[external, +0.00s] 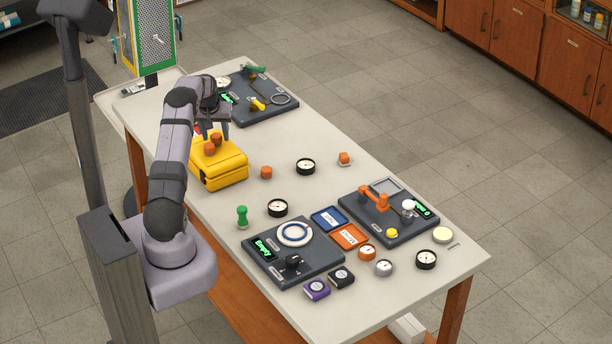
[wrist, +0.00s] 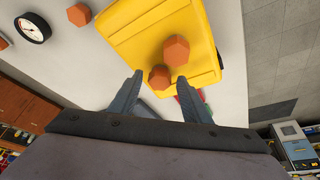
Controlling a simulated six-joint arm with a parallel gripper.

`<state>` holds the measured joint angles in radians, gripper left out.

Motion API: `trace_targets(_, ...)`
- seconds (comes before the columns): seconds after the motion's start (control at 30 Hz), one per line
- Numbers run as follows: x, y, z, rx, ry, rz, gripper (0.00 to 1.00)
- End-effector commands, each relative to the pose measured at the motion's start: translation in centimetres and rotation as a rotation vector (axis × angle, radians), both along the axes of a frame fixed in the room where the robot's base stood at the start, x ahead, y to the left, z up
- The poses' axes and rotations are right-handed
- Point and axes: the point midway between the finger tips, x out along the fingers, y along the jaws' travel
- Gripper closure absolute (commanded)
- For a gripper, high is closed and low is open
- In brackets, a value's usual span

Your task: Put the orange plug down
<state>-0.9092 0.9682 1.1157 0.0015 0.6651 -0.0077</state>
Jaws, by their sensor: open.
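My gripper (external: 216,136) is open, pointing down over the yellow case (external: 219,170). Two orange plugs show at the top of the case: one (external: 216,139) by my fingertips and another (external: 209,149) nearer the front. In the wrist view the case (wrist: 130,35) lies beyond my fingers. One orange plug (wrist: 159,77) appears between the fingertips, with a visible gap to each finger. The other plug (wrist: 176,47) is just past it on the case. I cannot tell how high the fingertips are above the case.
Orange plugs stand on the white table beside the case (external: 266,172) and farther right (external: 344,158). A black-rimmed gauge (external: 306,166) lies between them. A dark board (external: 260,98) is behind; two more boards (external: 292,255) (external: 388,212) are toward the front. Bare table lies around the case.

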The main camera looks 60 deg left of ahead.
Motion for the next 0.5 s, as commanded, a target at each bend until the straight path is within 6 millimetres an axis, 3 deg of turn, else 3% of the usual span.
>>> trace_targets(0.27,-0.6,-0.8,2.5,0.003,-0.002,0.000,0.56)
trace_targets(0.5,-1.6,-2.0,6.3,0.004,-0.003,0.000,0.56)
